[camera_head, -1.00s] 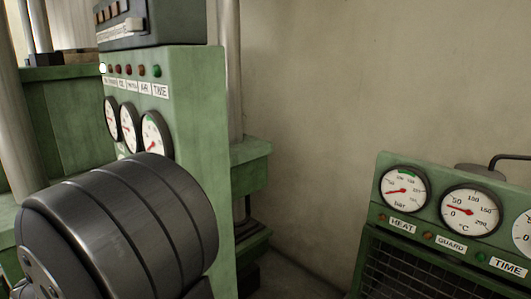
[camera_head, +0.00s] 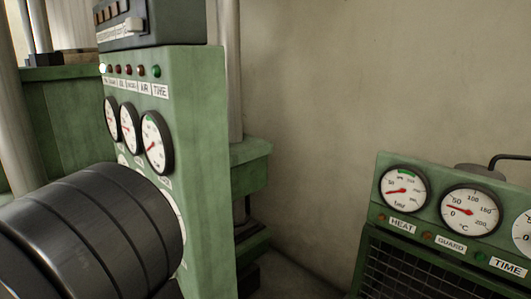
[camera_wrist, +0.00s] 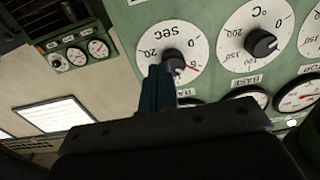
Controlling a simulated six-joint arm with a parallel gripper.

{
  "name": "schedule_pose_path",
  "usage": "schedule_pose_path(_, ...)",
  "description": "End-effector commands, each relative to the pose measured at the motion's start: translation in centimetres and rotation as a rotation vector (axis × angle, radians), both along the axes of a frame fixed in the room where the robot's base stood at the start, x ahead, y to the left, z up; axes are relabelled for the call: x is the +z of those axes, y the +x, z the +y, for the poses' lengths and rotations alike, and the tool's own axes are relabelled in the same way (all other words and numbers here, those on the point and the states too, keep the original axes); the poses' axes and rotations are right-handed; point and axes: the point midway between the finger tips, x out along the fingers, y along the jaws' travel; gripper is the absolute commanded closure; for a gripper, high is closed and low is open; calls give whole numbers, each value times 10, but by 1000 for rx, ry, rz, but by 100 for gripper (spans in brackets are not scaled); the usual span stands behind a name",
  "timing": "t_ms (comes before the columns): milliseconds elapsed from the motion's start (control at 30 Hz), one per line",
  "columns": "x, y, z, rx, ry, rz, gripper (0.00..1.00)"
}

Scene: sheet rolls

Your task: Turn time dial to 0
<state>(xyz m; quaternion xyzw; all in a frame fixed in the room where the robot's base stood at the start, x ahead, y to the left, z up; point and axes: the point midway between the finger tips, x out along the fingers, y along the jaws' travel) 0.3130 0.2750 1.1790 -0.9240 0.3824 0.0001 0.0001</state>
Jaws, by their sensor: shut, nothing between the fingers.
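The time dial (camera_wrist: 149,38) is a white round face marked SEC, upside down in the wrist view, on a green panel. It has a black knob (camera_wrist: 174,61) at its centre and a red mark near its lower right edge. My gripper (camera_wrist: 157,72) is shut and empty. Its dark fingertips overlap the dial's lower left part, just beside the knob in the picture. I cannot tell whether they touch the knob. The fingers hide part of the dial's scale. In the head view my arm covers the lower panel and the gripper does not show.
A second dial (camera_wrist: 242,40) marked °C, with a black knob, sits right of the time dial. Several gauges line the panel below, including one labelled BASE (camera_wrist: 247,94). In the head view, a green cabinet (camera_head: 455,170) with gauges stands right, before a bare wall (camera_head: 360,70).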

Motion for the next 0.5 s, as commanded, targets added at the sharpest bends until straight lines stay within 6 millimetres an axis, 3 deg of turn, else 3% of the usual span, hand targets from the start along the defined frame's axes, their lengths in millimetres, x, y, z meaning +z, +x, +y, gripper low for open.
schedule_pose_path(233,4,15,25,-2,1,1,100)
schedule_pose_path(500,4,34,6,-3,-1,1,100)
